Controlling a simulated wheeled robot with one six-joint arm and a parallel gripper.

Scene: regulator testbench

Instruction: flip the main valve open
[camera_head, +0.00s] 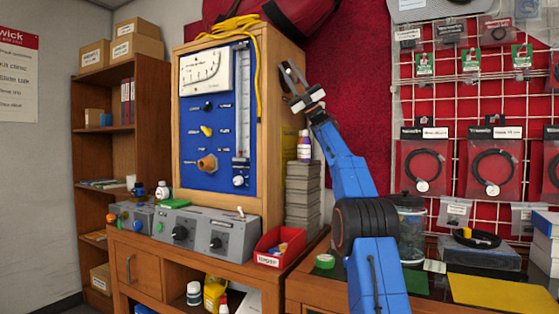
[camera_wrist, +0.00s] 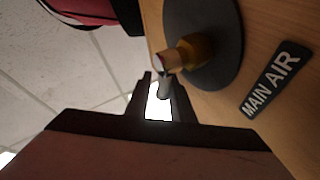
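In the wrist view a brass valve body (camera_wrist: 192,50) stands out from a round black plate (camera_wrist: 226,30) on a wooden face. A label reading "MAIN AIR" (camera_wrist: 274,80) is beside it. A short grey lever (camera_wrist: 163,84) hangs from the valve's end. My gripper (camera_wrist: 160,92) is open, with its dark fingers apart and the lever's tip between or just ahead of them; contact cannot be told. In the head view my gripper (camera_head: 287,76) is at the right side of the wooden cabinet (camera_head: 272,125). The valve cannot be made out there.
A blue panel (camera_head: 215,130) with a gauge and knobs fronts the cabinet. A yellow hose (camera_head: 258,85) hangs at its top corner. A grey stack (camera_head: 303,190) with a small bottle (camera_head: 304,147) on top stands below my gripper. A red bag (camera_head: 295,15) lies above.

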